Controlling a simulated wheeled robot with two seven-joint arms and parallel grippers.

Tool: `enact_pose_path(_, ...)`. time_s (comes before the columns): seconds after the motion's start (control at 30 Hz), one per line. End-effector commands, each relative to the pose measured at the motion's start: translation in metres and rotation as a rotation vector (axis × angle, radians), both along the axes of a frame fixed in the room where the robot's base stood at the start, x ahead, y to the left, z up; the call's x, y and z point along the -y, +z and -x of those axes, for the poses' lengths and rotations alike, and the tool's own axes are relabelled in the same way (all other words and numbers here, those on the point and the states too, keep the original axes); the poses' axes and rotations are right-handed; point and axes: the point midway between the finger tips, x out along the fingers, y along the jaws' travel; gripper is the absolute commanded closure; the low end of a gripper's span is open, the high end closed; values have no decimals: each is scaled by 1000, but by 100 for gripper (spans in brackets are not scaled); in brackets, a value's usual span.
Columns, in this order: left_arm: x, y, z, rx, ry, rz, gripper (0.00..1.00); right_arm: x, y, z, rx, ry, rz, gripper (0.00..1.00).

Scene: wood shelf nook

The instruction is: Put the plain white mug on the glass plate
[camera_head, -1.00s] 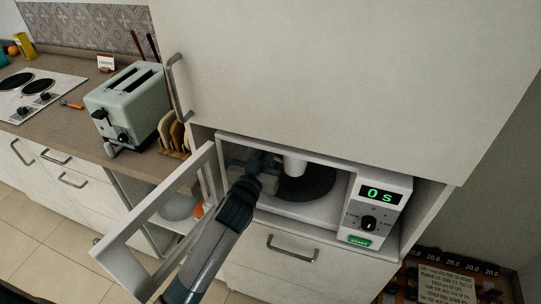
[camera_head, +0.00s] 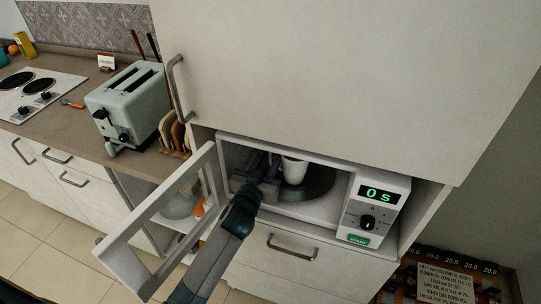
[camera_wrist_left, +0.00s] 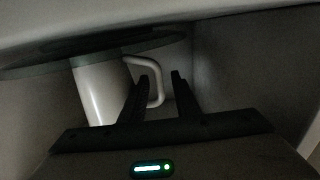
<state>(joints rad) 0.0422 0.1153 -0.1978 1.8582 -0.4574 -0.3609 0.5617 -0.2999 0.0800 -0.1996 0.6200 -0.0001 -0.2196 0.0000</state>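The plain white mug (camera_head: 293,172) stands upright inside the open microwave. It rests on the dark round glass plate (camera_head: 318,187), left of the plate's middle. My left gripper (camera_head: 270,164) reaches in from the left beside the mug. In the left wrist view the picture is upside down, with the plate (camera_wrist_left: 40,62) at the top and the mug (camera_wrist_left: 98,92) below it. The mug's handle lies between the two spread fingers of my left gripper (camera_wrist_left: 160,76), with gaps visible. The gripper is open. My right gripper is not in view.
The microwave (camera_head: 382,208) sits in a cabinet nook, its door (camera_head: 150,225) swung open to the left of my arm. The upper cabinet (camera_head: 340,80) hangs close above. A toaster (camera_head: 130,105) and a toast rack (camera_head: 175,135) stand on the counter at left.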

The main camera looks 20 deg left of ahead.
Motion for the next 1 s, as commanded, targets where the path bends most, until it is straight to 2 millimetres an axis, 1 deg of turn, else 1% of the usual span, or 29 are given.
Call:
enact_pose_path(0.33,0,3,0,0,0,-1,72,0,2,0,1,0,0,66)
enact_pose_path(0.47,0,1,8,0,0,0,72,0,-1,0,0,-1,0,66)
enact_pose_path(0.57,-1,1,19,-1,0,1,72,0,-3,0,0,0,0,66)
enact_pose_path(0.7,-2,0,40,-1,0,0,72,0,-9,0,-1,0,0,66)
enact_pose_path(0.77,-2,0,51,0,0,0,72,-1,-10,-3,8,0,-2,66)
enact_pose_path(0.87,-3,-1,70,-2,0,1,72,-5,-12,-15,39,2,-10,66)
enact_pose_path(1.0,-3,0,93,-1,0,1,72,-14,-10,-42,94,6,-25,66)
